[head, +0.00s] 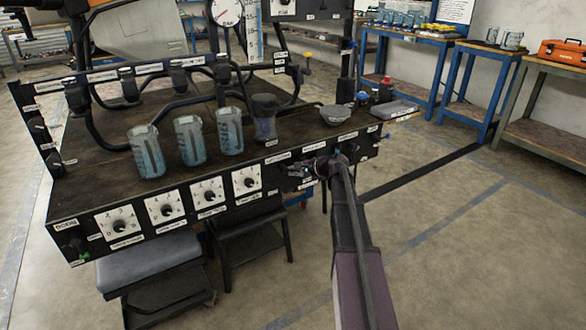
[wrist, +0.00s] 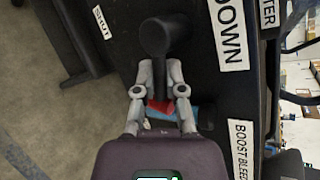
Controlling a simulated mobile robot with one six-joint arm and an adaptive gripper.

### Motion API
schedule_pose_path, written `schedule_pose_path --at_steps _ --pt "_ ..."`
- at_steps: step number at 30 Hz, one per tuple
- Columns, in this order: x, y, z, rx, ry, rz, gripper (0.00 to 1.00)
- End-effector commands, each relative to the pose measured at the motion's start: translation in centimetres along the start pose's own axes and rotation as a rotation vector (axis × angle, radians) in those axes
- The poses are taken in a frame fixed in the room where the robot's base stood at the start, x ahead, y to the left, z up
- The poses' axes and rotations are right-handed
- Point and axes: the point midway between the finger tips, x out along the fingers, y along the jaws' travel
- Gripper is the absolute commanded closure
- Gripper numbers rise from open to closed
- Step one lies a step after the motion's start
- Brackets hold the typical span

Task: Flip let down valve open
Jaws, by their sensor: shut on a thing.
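The let down valve shows in the wrist view as a black round knob with a short black lever (wrist: 159,38) on the bench's dark front panel. A large label reading "DOWN" (wrist: 230,30) is to its right, and a small "SHUT" label (wrist: 102,22) is to its left. My gripper (wrist: 159,72) has its two grey fingers closed on the lever's end, one on each side. In the head view my gripper (head: 318,168) is at the right part of the panel front. My arm and gripper hide most of the valve there.
The black bench top (head: 100,165) carries several clear measuring cups (head: 188,140) and a grey bowl (head: 335,114). Dials (head: 168,209) line the panel to the left. Stools (head: 150,265) stand under the bench. The floor to the right is open, with blue tables (head: 410,60) behind.

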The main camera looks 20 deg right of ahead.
Motion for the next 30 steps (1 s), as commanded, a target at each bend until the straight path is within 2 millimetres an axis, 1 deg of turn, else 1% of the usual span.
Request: schedule_pose_path --at_steps 1,3,9,15,30 --pt "-0.29 -0.44 0.31 -0.031 0.021 0.008 1.00" --pt "-0.36 -0.59 0.35 -0.075 0.052 0.019 1.00" --pt "-0.52 -0.87 0.41 -0.186 0.128 0.048 1.00" --pt "-0.61 -1.02 0.38 -0.254 0.176 0.065 1.00" --pt "-0.57 -1.04 0.31 -0.278 0.193 0.071 1.00"
